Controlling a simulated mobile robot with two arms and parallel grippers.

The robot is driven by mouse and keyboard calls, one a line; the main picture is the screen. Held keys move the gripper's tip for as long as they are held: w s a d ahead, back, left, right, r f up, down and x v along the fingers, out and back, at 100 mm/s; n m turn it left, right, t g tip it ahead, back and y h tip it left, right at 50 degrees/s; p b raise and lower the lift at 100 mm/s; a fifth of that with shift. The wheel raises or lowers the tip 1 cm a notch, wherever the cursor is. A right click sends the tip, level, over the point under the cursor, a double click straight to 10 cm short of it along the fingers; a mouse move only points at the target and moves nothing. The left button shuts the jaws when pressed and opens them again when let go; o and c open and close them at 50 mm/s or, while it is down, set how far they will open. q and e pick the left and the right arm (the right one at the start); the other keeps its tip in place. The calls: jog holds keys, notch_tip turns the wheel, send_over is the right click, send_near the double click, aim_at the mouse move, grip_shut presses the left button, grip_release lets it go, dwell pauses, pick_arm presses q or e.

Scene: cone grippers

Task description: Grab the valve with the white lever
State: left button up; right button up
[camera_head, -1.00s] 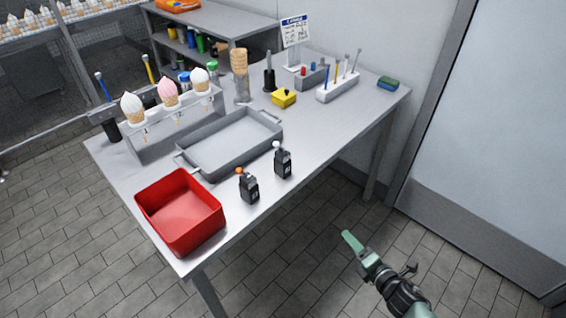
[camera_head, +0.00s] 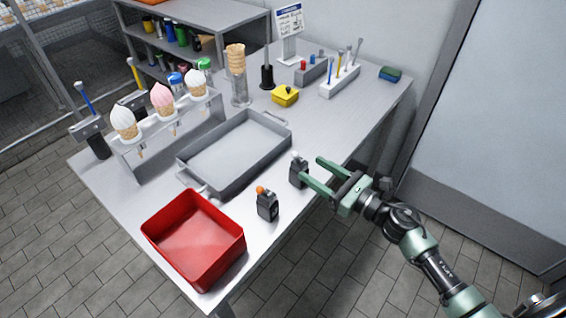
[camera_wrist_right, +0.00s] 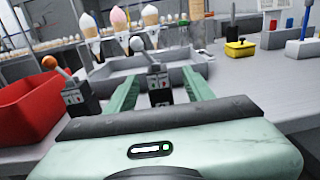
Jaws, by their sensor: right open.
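The valve with the white lever (camera_head: 298,172) is a small dark block with a white ball on top, standing near the table's front edge. My right gripper (camera_head: 317,178) is open, its green fingers pointing at this valve from the right. In the right wrist view, the white-lever valve (camera_wrist_right: 159,84) stands upright between the two fingers (camera_wrist_right: 160,92), slightly beyond or at their tips; I cannot tell whether they touch it. A similar valve with an orange lever (camera_head: 267,205) stands to its left, and also shows in the right wrist view (camera_wrist_right: 76,92). My left gripper is not in view.
A red bin (camera_head: 192,240) sits at the table's front left corner. A grey tray (camera_head: 235,150) lies behind the valves. Ice cream cones in a holder (camera_head: 170,135), a yellow box (camera_head: 285,95) and tool racks (camera_head: 340,82) stand further back. The table's right part is fairly clear.

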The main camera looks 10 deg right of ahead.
aim_at(305, 164)
jog(key=shift+w+a, duration=0.15)
jog(key=shift+w, duration=0.1)
jog(key=shift+w+a+r, duration=0.1)
jog(key=shift+w+a, duration=0.05)
jog(key=shift+w, duration=0.1)
jog(key=shift+p+x, duration=0.4)
jog(key=shift+x, duration=0.5)
jog(key=shift+w+a+r, duration=0.1)
jog(key=shift+w+a, duration=0.15)
jog(key=shift+a, duration=0.1)
jog(key=x, duration=0.1)
jog(key=p+x, duration=0.1)
jog(key=x, duration=0.2)
jog(key=shift+w+a+f+p, duration=0.15)
jog(key=shift+a+f+p, duration=0.1)
jog(key=shift+p, duration=0.15)
jog(key=shift+w, duration=0.1)
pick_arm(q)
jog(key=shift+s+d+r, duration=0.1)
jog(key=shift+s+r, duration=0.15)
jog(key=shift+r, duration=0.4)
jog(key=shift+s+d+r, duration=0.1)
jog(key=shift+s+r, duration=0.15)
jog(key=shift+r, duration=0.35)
pick_arm(e)
grip_shut()
